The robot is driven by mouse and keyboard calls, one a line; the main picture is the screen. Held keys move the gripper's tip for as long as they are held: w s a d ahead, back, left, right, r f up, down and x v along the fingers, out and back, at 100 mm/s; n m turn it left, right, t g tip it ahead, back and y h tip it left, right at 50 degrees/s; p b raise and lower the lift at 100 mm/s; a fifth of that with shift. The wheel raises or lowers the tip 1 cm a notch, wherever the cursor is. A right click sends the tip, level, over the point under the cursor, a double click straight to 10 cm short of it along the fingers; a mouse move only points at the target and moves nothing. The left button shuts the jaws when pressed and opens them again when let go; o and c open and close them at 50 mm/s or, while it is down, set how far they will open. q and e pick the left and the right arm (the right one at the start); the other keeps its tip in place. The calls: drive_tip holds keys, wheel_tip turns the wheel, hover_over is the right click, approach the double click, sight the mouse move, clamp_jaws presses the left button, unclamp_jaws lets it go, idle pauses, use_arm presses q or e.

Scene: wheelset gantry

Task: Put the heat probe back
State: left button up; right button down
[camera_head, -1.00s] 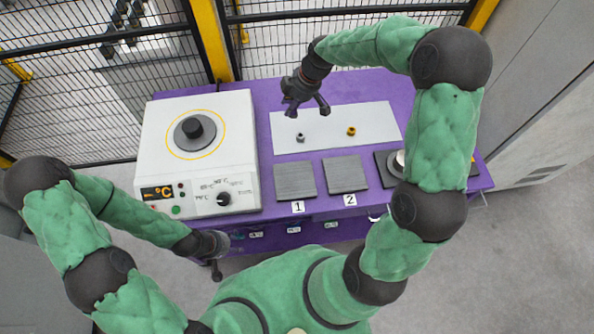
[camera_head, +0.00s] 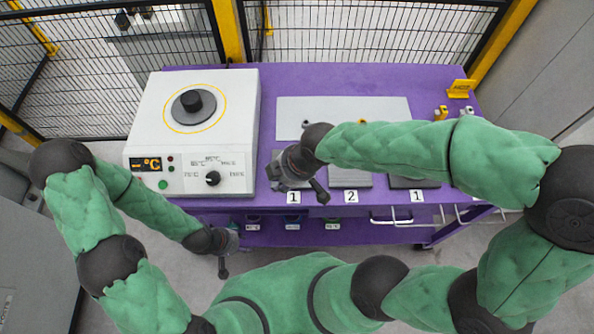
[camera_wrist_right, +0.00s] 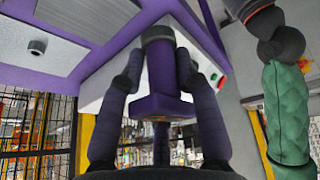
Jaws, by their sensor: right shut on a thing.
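My right gripper (camera_head: 300,186) is over the front of the table by pad 1, pointing downward. In the right wrist view its two fingers (camera_wrist_right: 160,70) are closed on the sides of a purple piece with a dark grey round end, apparently the heat probe (camera_wrist_right: 161,78). The held piece cannot be made out in the head view. The white heater box (camera_head: 138,112) stands on the left of the table, with a round plate and black knob on top. My left gripper (camera_head: 224,262) hangs empty in front of the table; its finger opening is unclear.
The purple table (camera_head: 265,225) carries a white sheet (camera_head: 340,103), grey pad 2 (camera_head: 350,179) and a dark pad (camera_head: 405,183) behind another label 1. Small yellow parts (camera_head: 441,112) and a yellow sign (camera_head: 461,88) stand at the right. Rails run along the front edge.

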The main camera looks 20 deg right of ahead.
drive_tip(key=shift+s+f, duration=0.15)
drive_tip(key=shift+f, duration=0.1)
drive_tip(key=shift+w+d+f, duration=0.2)
drive_tip(key=shift+w+f, duration=0.05)
drive_tip(key=w+d+f+b, duration=0.1)
drive_tip(key=w+f, duration=0.1)
drive_tip(key=w, duration=0.1)
drive_tip(key=w+d+f+b, duration=0.2)
drive_tip(key=w+f, duration=0.1)
drive_tip(key=w, duration=0.1)
drive_tip(key=w+d+f+b, duration=0.1)
drive_tip(key=w+d+f, duration=0.1)
drive_tip(key=w+f, duration=0.1)
drive_tip(key=shift+w+f+b, duration=0.25)
drive_tip(key=shift+w+b, duration=0.15)
drive_tip(key=shift+w, duration=0.2)
drive_tip(key=shift+w+d+f+b, duration=0.1)
drive_tip(key=shift+w+f+b, duration=0.2)
drive_tip(key=shift+f, duration=0.7)
drive_tip(key=shift+w+d+f+b, duration=0.1)
drive_tip(key=shift+f+b, duration=0.25)
drive_tip(key=shift+f, duration=0.6)
drive_tip(key=shift+f, duration=0.15)
drive_tip(key=c, duration=0.9)
unclamp_jaws()
